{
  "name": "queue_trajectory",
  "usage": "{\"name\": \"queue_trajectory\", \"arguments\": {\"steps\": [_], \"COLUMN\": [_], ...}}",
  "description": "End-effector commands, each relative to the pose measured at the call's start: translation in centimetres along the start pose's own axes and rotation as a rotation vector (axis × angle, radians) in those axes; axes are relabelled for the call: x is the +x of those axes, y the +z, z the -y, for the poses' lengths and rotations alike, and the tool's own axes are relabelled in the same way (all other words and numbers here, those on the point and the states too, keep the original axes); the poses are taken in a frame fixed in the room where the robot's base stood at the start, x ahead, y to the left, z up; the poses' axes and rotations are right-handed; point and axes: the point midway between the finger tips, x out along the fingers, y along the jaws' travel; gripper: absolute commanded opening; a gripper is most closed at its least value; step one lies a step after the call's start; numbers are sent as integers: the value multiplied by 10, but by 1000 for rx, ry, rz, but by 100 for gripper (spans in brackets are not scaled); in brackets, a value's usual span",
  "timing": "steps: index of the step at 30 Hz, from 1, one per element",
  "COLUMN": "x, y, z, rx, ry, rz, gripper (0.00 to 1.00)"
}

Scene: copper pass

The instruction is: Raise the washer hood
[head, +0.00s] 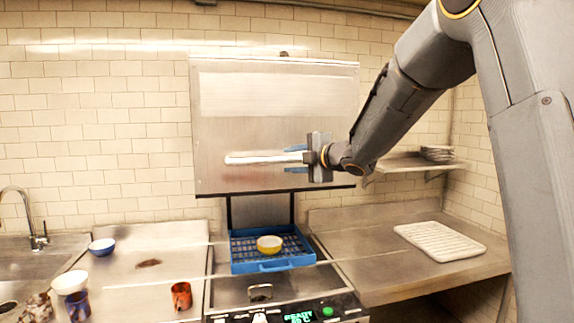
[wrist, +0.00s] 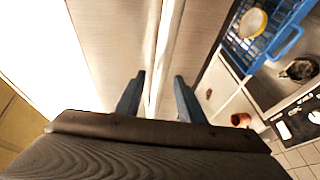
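The washer hood (head: 275,110), a large steel box, stands raised, its lower edge well above the washer bed. Its pale bar handle (head: 245,159) runs across the front; in the wrist view the handle (wrist: 158,55) passes between my fingers. My gripper (head: 290,159) is at the handle's right end, one blue finger above the bar and one below. In the wrist view my gripper (wrist: 158,92) has its fingers apart, with gaps seen beside the bar. A blue rack (head: 273,267) with a yellow bowl (head: 269,244) sits under the hood.
A control panel (head: 290,313) with a lit display is at the washer's front. Left counter holds a blue bowl (head: 102,246), a white bowl (head: 69,282) and mugs, including a copper one (head: 181,296). A white ribbed tray (head: 440,242) lies right, below a wall shelf (head: 410,163).

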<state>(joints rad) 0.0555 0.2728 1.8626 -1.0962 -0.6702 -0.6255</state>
Motion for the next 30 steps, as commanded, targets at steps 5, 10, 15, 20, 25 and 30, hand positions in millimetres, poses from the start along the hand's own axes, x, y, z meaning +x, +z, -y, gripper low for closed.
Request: {"name": "queue_trajectory", "arguments": {"steps": [5,10,15,20,25,30], "x": [-26,-42,-46,-46,-46,-56], "y": [1,0,0,0,5,33], "z": [1,0,0,0,10,79], "rx": [-1,-1,0,0,41,313], "ry": [1,1,1,0,-10,-76], "rz": [2,1,0,0,30,222], "gripper": [36,36,36,36,36,36]}}
